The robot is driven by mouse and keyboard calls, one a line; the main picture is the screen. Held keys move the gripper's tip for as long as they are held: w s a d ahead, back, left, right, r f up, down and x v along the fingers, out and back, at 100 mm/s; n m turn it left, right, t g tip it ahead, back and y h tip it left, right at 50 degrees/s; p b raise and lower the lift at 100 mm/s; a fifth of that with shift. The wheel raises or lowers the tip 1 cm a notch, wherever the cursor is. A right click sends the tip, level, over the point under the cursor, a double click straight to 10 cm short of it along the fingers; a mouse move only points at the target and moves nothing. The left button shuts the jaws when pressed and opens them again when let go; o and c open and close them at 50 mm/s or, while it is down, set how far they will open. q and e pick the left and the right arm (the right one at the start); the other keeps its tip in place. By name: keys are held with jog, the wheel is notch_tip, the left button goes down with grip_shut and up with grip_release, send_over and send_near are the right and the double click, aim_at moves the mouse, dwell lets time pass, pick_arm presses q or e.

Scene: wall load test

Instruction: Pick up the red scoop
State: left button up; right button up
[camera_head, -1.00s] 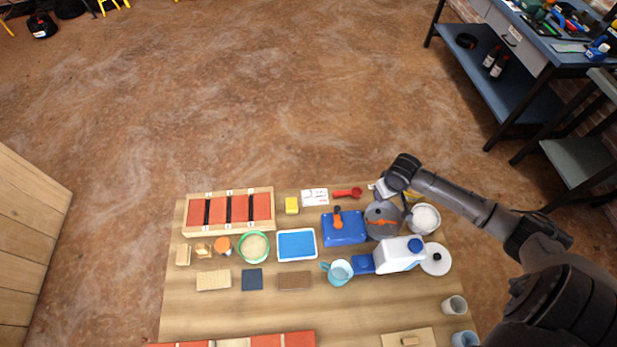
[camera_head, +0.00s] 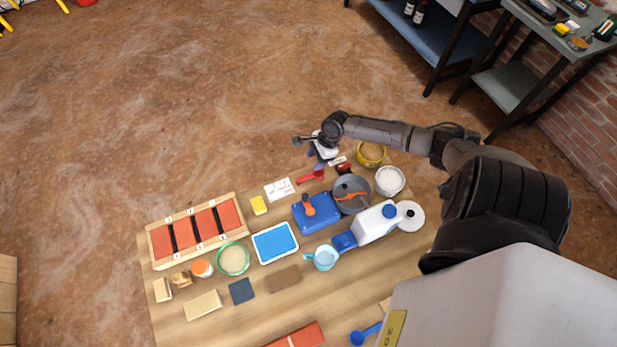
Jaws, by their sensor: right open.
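The red scoop (camera_head: 310,177) lies flat near the far edge of the wooden table, right of a white printed card (camera_head: 279,189). My right gripper (camera_head: 307,151) is open and empty. It shows just above the scoop in the picture, past the table's far edge, and looks apart from it. The exact height of the gripper over the table cannot be told. My left gripper is not in view.
A small red and black item (camera_head: 343,168), a grey pot (camera_head: 365,203) and a blue box (camera_head: 328,219) lie close to the scoop. A yellow tin (camera_head: 372,152) and a white bowl (camera_head: 390,178) stand at the right. Open floor lies beyond the table.

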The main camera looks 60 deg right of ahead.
jog(key=b, duration=0.2)
send_over(303, 178)
jog(key=s+d, duration=0.1)
jog(key=s, duration=0.1)
jog(key=f, duration=0.6)
jog(key=shift+w+d+f, duration=0.15)
jog(key=shift+d, duration=0.05)
jog(key=b+x, duration=0.2)
jog(key=x, duration=0.2)
jog(key=shift+w+d+f+b, duration=0.15)
jog(key=shift+b, duration=0.15)
jog(key=shift+w+a+f, duration=0.15)
jog(key=shift+a+f, duration=0.05)
jog(key=shift+f, duration=0.2)
jog(key=shift+d, duration=0.1)
jog(key=shift+c, duration=0.7)
jog(key=c, duration=0.7)
grip_shut()
jog(key=shift+r, duration=0.15)
